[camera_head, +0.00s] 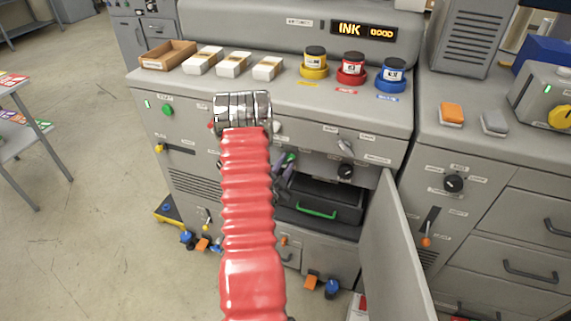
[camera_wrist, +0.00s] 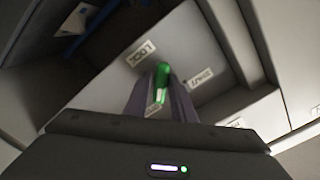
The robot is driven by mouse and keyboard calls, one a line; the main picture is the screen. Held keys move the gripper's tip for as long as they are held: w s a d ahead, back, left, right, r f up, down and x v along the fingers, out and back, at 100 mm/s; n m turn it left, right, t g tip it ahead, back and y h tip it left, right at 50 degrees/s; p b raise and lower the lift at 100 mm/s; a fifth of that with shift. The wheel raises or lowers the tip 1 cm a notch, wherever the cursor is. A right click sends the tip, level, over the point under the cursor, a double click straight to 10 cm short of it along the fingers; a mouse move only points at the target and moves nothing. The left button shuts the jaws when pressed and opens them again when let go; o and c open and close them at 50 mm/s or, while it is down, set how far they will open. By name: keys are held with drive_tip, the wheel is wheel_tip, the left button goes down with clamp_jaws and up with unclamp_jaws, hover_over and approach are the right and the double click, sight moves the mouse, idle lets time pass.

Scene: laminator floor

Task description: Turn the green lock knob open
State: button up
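The green lock knob (camera_wrist: 162,75) shows in the wrist view on a pale panel, with a label reading LOCK (camera_wrist: 140,54) beside it. My gripper (camera_wrist: 161,88) has one dark finger on each side of the knob, close against it, and appears shut on it. In the head view the knob (camera_head: 291,157) is a small green spot on the cabinet front, right of my red arm. My gripper (camera_head: 285,172) is there at the knob, partly hidden behind the arm.
An open cabinet door (camera_head: 392,255) swings out farther right. A black knob (camera_head: 345,172) and a grey lever (camera_head: 346,146) are close by. Ink pots (camera_head: 352,72) stand on top.

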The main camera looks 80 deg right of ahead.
drive_tip(key=o, duration=0.4)
drive_tip(key=shift+c, duration=0.2)
drive_tip(key=w+a, duration=0.1)
drive_tip(key=a, duration=1.2)
drive_tip(key=shift+w+a, duration=0.15)
drive_tip(key=shift+a, duration=0.2)
